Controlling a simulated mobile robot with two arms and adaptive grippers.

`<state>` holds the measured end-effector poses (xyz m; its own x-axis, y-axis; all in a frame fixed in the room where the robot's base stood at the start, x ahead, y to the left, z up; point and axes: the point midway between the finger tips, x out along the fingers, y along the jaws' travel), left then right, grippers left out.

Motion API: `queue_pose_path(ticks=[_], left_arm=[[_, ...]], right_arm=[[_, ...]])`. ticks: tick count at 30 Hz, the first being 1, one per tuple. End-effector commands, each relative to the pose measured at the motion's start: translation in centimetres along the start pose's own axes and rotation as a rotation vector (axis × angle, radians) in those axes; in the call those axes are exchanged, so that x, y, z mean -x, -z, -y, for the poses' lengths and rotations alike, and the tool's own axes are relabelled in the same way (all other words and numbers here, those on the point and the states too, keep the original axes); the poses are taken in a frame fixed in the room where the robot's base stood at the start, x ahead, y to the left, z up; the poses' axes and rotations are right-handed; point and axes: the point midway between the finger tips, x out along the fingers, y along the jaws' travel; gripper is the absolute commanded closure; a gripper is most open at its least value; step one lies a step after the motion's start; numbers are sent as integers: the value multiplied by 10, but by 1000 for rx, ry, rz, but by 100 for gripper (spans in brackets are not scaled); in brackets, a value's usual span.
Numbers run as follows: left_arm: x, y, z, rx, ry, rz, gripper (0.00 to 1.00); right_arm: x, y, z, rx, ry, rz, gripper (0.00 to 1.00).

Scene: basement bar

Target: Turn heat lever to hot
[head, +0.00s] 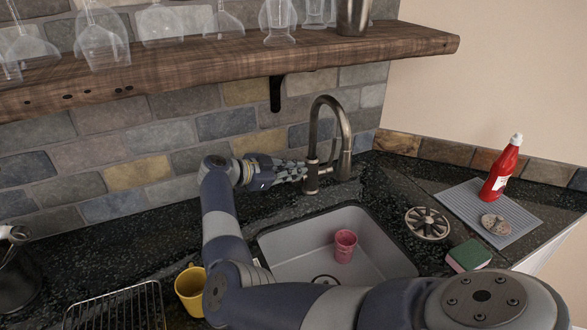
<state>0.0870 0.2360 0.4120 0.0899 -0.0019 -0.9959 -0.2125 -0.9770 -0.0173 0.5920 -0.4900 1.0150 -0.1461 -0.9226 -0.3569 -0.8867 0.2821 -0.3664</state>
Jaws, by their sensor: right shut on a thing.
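The metal faucet (315,135) stands upright behind the sink, with its gooseneck spout curving over to the right. My right gripper (303,171) reaches in from the left at the lower part of the faucet. Its fingers are shut on the heat lever at the faucet's left side. The lever itself is mostly hidden by the fingers, so its exact angle cannot be told. My left gripper is not in view.
A pink cup (345,246) stands in the grey sink (290,243). A yellow mug (190,290) and a wire rack (115,308) are at the left front. A red bottle (502,170) stands on a grey mat (528,212) at the right. A wooden shelf (200,68) with glasses hangs above.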

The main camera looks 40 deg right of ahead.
Motion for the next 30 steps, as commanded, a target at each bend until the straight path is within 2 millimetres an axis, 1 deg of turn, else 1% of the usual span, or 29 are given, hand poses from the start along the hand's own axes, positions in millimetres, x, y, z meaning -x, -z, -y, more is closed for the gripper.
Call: queue_pose_path(ticks=[3, 4, 5, 6, 16, 19, 22, 30], left_arm=[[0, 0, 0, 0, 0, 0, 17], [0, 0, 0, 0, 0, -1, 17], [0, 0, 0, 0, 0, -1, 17], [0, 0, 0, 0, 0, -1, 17], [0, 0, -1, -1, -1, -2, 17], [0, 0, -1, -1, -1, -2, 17], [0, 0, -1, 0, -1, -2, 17], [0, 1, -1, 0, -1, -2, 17]], right_arm=[[0, 0, 0, 1, 1, 0, 100], [0, 0, 0, 1, 1, 0, 89], [0, 0, 0, 2, 1, 0, 82], [0, 0, 0, 2, 0, 0, 73], [0, 0, 1, 3, 0, 0, 73], [3, 6, 3, 1, 0, 0, 73], [8, 18, 8, -1, 1, 0, 73], [27, 62, 28, -2, 0, 2, 73]])
